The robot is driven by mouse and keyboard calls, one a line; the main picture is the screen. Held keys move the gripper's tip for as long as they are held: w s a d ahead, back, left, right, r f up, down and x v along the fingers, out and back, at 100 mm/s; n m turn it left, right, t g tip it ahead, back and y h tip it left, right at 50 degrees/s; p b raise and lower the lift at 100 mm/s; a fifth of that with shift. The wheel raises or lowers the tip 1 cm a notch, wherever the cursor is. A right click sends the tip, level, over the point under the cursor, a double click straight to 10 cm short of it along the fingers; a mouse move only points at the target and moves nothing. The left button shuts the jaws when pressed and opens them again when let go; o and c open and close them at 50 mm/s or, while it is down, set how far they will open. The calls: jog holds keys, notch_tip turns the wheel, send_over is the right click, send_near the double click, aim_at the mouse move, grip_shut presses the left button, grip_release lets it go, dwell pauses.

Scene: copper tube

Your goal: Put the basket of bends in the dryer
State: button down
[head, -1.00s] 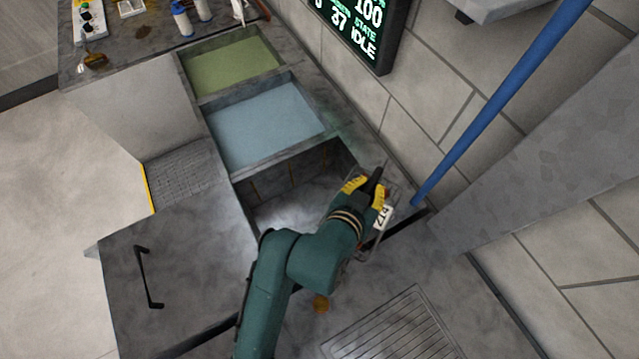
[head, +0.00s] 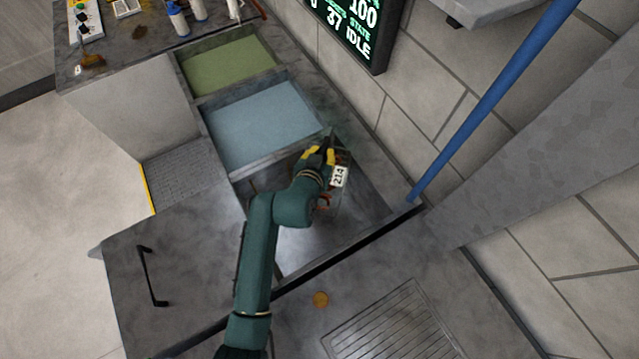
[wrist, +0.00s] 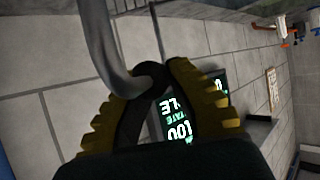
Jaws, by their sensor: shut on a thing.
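The basket (head: 341,196) hangs below my gripper, with a white tag reading 214 (head: 339,177) and copper-coloured bends (head: 322,203) partly visible in it. My gripper (head: 319,155) is shut on its handle. The wrist view shows my yellow-padded fingers (wrist: 155,78) closed at a grey curved rod, the handle (wrist: 98,45). The open bay with grey walls, apparently the dryer (head: 318,240), lies beneath the basket and my arm. The basket is over its far right part; my arm hides some of it, and I cannot tell how low it hangs.
The blue bath (head: 265,125) and green bath (head: 228,68) adjoin the bay. A blue pole (head: 490,105) stands at right, and a display (head: 360,28) is on the wall. A panel with a black handle (head: 150,275) is at left. An orange disc (head: 320,299) lies near a ridged drainboard (head: 395,330).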

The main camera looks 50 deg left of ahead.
notch_tip(320, 180, down, 16)
jog(key=b, duration=0.6)
jog(key=shift+w+a, duration=0.1)
jog(key=shift+w, duration=0.05)
jog(key=shift+f+b, duration=1.4)
jog(key=shift+f, duration=1)
jog(key=c, duration=1.3)
grip_release()
jog(key=shift+f, duration=0.2)
jog(key=shift+o, duration=0.4)
jog(key=shift+r, duration=0.1)
